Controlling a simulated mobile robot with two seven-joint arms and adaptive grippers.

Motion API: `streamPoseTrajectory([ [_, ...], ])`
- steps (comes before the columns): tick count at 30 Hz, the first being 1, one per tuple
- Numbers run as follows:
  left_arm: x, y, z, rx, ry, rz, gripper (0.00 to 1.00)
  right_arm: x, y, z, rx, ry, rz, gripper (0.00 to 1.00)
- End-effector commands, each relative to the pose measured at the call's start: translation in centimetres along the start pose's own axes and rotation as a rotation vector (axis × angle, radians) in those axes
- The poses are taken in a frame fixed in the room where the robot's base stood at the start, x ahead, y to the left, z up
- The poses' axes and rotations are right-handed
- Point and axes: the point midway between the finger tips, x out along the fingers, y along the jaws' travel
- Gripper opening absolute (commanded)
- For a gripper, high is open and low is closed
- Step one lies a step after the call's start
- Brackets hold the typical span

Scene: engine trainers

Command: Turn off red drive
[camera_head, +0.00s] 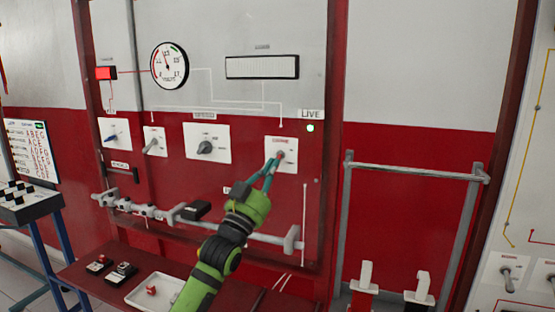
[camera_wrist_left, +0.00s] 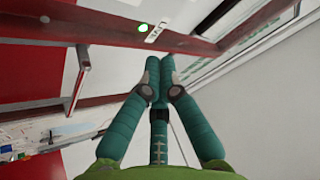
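The red-and-white panel carries a rightmost white switch plate (camera_head: 290,145) with small red lettering and a grey switch (camera_head: 281,155). My left gripper (camera_head: 273,162) has its teal fingertips right at this switch, over the plate's left part; I cannot tell whether they touch it. In the left wrist view the fingertips (camera_wrist_left: 160,62) come together with nothing visible between them. A green-lit lamp (camera_head: 310,128) sits under the LIVE label (camera_head: 311,114) and also shows in the wrist view (camera_wrist_left: 143,28). The right gripper is not in view.
Other switch plates (camera_head: 207,143) line the panel to the left, below a round gauge (camera_head: 169,65). A grey horizontal rail (camera_head: 270,238) runs below my gripper. A red bench (camera_head: 75,272) holds a white tray (camera_head: 150,303). A metal frame (camera_head: 410,170) stands at right.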

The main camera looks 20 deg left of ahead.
Motion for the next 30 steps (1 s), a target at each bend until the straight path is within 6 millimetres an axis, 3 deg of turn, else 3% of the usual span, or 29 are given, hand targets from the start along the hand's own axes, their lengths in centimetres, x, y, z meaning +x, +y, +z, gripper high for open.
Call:
streamPoseTrajectory([
  [3, -2.6, 0.3, 0.8, 0.002, -0.002, -0.001, 0.0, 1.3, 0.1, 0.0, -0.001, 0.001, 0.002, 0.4],
  [9, -4.7, 0.4, 1.1, 0.002, 0.0, -0.001, 0.0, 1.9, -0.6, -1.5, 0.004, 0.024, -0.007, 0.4],
  [26, -5.1, 0.3, 1.0, 0.002, 0.0, -0.001, 0.0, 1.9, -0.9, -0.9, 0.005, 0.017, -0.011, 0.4],
  [30, -6.2, 1.7, 2.4, -0.016, -0.054, 0.025, 0.0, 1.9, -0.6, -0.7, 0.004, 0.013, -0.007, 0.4],
])
